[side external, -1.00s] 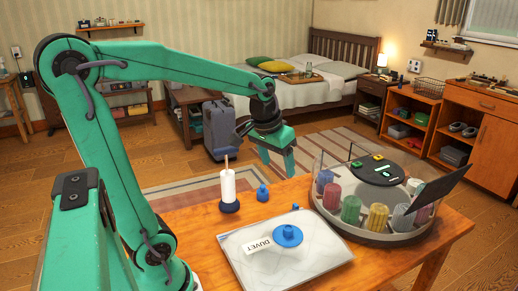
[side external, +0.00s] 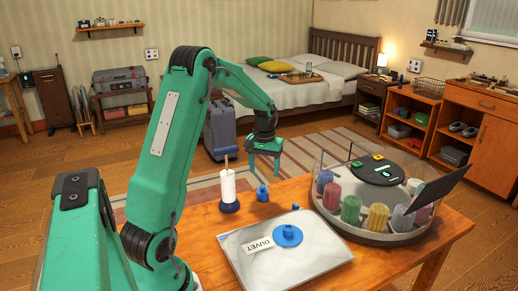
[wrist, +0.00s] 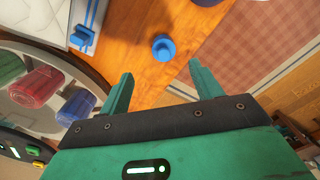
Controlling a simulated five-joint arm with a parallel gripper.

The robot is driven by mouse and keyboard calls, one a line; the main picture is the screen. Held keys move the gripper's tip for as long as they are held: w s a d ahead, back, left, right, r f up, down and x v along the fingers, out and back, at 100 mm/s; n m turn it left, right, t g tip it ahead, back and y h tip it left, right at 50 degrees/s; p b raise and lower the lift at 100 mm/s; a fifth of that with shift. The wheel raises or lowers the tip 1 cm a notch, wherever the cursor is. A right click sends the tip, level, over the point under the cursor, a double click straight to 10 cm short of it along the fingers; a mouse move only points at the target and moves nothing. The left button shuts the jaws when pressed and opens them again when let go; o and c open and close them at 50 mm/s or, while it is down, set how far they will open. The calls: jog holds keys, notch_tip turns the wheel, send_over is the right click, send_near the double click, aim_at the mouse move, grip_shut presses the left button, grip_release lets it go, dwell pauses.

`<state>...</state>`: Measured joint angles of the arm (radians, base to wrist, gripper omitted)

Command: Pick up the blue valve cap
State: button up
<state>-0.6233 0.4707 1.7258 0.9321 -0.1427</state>
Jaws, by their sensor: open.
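The small blue valve cap (side external: 263,193), with a narrower knob on top, stands on the wooden table behind the clear storage bag. In the wrist view the cap (wrist: 163,47) lies beyond my fingertips, in line with the gap between them. My gripper (side external: 264,174) is open and empty, pointing down above and behind the cap, apart from it. Its two fingers also show spread in the wrist view (wrist: 161,71). The bag (side external: 318,262) is labelled DUVET and has a round blue valve (side external: 288,235) on top.
A white cylinder on a dark blue base (side external: 229,190) stands left of the cap. A round clear-walled carousel (side external: 380,238) with coloured spools stands at the right. Bare table (side external: 190,222) lies left of the bag. The table's back edge is close behind the cap.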

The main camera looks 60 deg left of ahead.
aim_at(263, 186)
jog(key=shift+a+f, duration=0.5)
jog(key=shift+f, duration=1.25)
jog(key=shift+f, duration=0.1)
jog(key=shift+d+f, duration=0.1)
jog(key=shift+f, duration=2.45)
